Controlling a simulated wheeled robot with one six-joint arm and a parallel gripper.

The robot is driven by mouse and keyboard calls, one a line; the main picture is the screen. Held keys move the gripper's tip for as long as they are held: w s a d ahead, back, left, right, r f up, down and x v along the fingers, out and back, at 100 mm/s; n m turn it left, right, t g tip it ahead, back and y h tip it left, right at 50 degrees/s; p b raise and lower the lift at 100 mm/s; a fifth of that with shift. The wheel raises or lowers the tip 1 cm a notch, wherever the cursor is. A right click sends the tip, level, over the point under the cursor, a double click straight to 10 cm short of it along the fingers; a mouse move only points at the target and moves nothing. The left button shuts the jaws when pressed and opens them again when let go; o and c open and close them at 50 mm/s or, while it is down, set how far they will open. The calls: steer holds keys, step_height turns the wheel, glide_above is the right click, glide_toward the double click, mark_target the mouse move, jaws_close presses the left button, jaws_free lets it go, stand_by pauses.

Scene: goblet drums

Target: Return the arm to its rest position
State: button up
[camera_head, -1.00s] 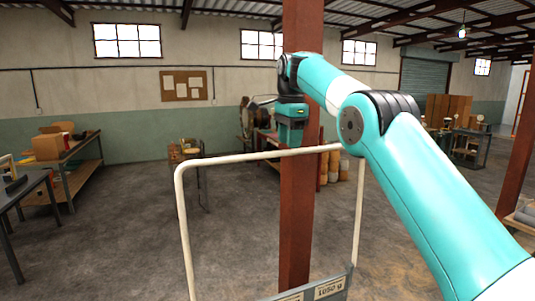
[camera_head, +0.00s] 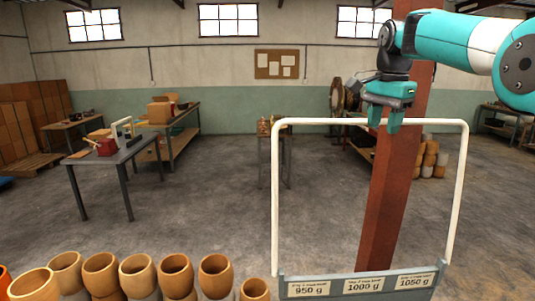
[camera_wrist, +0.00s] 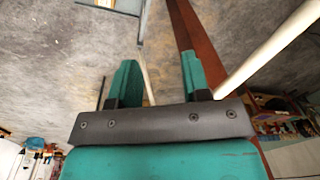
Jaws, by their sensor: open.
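My gripper (camera_head: 385,117) is at the upper right in the head view, on the teal and white arm, with its fingers pointing down. It hangs in the air in front of the rust-red post, at the height of the white frame's top bar. In the wrist view the two teal fingers of my gripper (camera_wrist: 160,75) stand apart with nothing between them. The rest of the arm runs out of the head view at the right.
A white tube frame (camera_head: 276,200) with a grey label rail (camera_head: 330,285) stands in front. The rust-red post (camera_head: 392,190) rises behind it. Several goblet drums (camera_head: 137,275) line the lower left. A workbench (camera_head: 110,160) stands left. Open floor (camera_head: 220,215) lies between.

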steer(key=s+a+f+n+y+b, duration=0.1)
steer(key=s+a+f+n+b, duration=0.3)
steer(key=s+f, duration=0.5)
steer(key=s+a+f+n+y+b, duration=0.1)
steer(key=s+a+f+n+b, duration=0.4)
steer(key=s+f+n, duration=0.4)
steer(key=s+a+f+n+y+b, duration=0.2)
steer(key=s+a+f+n+b, duration=0.2)
steer(key=s+f, duration=0.6)
steer(key=s+n, duration=0.2)
steer(key=s, duration=0.7)
steer(key=shift+s+a+n+g+b, duration=0.15)
steer(key=shift+s+n+g+b, duration=0.15)
steer(key=shift+g+b, duration=0.1)
